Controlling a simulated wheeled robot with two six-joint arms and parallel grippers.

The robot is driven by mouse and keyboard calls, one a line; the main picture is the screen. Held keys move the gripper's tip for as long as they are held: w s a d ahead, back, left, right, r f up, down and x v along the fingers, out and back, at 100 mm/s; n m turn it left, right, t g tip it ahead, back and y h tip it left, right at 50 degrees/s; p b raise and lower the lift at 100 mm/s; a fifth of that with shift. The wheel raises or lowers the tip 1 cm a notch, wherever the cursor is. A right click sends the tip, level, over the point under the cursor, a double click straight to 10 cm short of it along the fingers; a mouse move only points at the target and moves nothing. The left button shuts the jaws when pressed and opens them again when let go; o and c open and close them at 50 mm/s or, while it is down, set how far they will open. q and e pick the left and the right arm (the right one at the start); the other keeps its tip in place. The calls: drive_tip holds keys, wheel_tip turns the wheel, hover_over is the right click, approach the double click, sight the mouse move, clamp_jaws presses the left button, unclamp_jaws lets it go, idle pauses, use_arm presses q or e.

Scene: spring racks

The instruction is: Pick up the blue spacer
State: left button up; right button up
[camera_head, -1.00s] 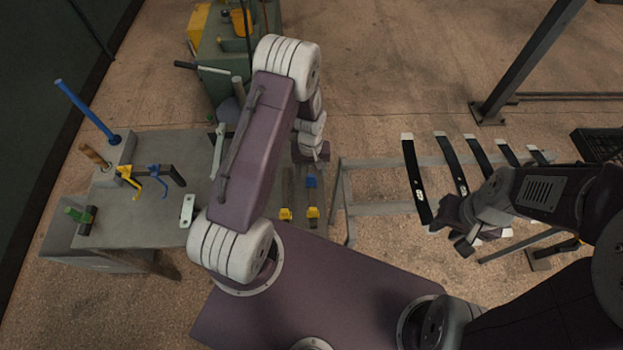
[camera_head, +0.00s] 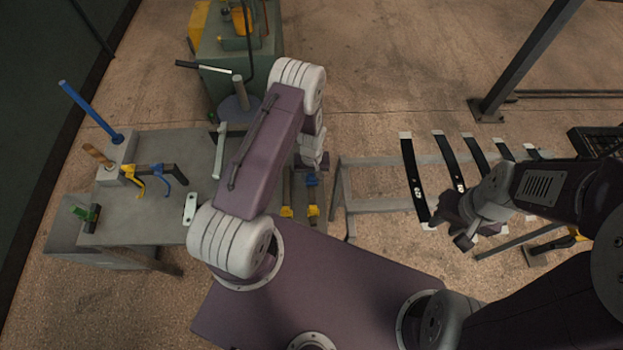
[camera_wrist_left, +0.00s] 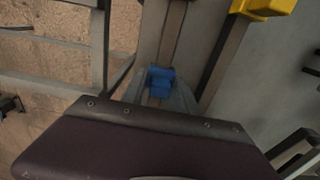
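The blue spacer (camera_head: 311,181) shows as a small blue block beside the right edge of the grey bench, just below my left wrist in the head view.
Yellow blocks (camera_head: 287,211) sit near the spacer, and one yellow block (camera_wrist_left: 264,7) shows in the left wrist view. The bench (camera_head: 155,215) holds clamps and a blue rod (camera_head: 88,108). A grey rack (camera_head: 375,207) with black strips (camera_head: 412,180) stands right.

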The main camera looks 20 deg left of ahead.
use_arm(q)
drive_tip(key=shift+r, duration=0.1)
drive_tip(key=shift+w+r, duration=0.1)
drive_tip(key=shift+r, duration=0.15)
drive_tip(key=r, duration=0.1)
drive_tip(key=r+b, duration=0.2)
drive_tip(key=shift+w+d+r, duration=0.2)
drive_tip(key=shift+w, duration=0.1)
drive_tip(key=shift+w+d+r+b, duration=0.6)
drive_tip(key=shift+w+d+r, duration=0.5)
drive_tip(key=shift+w, duration=0.35)
drive_tip(key=shift+w+d+r+b, duration=0.6)
drive_tip(key=shift+w+d+r, duration=0.35)
drive_tip(key=shift+w+r, duration=0.4)
drive_tip(key=shift+w+d+r+b, duration=0.6)
drive_tip(key=shift+w+d+r, duration=0.45)
drive_tip(key=shift+w, duration=0.55)
